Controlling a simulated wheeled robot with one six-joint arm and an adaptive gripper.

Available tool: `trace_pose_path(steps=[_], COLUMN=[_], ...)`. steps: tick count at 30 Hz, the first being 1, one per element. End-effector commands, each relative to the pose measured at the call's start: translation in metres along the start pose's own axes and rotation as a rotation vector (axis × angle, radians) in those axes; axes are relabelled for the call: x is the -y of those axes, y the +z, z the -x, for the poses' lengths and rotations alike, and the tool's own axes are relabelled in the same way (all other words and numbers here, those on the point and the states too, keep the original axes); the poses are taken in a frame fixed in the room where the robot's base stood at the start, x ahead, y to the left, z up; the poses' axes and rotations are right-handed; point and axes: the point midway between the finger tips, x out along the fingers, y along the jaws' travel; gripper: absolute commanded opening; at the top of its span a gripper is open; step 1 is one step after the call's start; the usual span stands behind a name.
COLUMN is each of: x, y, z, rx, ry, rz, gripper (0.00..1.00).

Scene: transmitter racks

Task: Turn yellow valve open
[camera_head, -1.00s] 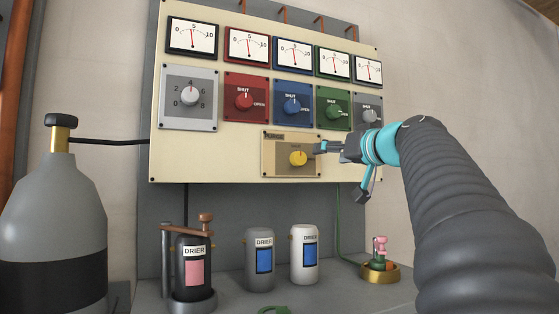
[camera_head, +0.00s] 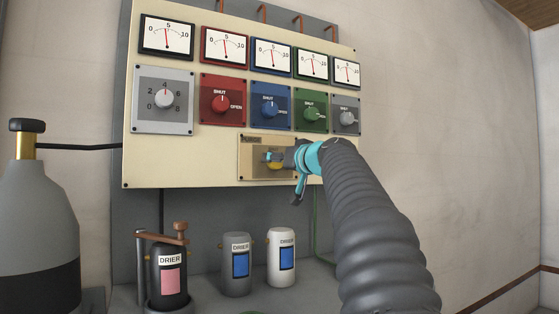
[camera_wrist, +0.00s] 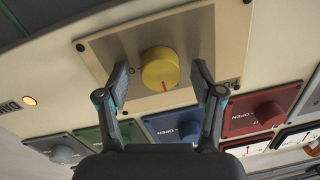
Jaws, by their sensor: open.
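The yellow valve (camera_wrist: 160,68) is a round knob on a tan plate (camera_wrist: 105,52) low on the cream panel. A red mark shows on its lower edge in the wrist view. In the head view the yellow valve (camera_head: 275,166) is partly hidden by my gripper (camera_head: 277,158). In the wrist view my gripper (camera_wrist: 162,80) is open, with one finger on each side of the knob. A gap shows on both sides, and I cannot tell how deep the fingertips reach. Lettering on the plate is mostly hidden.
Red (camera_head: 222,103), blue (camera_head: 269,105), green (camera_head: 310,114) and grey (camera_head: 346,118) valves sit above, under a row of gauges. Grey (camera_head: 236,265) and white (camera_head: 281,258) drier canisters stand below. A gas cylinder (camera_head: 40,215) stands at left.

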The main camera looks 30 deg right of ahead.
Motion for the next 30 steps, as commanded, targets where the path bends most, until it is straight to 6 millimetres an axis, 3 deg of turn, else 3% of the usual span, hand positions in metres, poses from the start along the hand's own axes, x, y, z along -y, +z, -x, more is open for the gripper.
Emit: trace_pose_path(steps=[6, 13, 23, 30], x=[-0.0001, -0.0002, -0.0003, -0.0007], y=[0.0003, 0.0003, 0.0004, 0.0008], z=[-0.0001, 0.0, 0.0, -0.0001], rx=[0.0, 0.0, -0.001, -0.009], ry=[0.0, 0.0, 0.0, -0.001], rz=[0.0, 0.0, -0.03, -0.153], gripper=[0.65, 0.07, 0.07, 0.07])
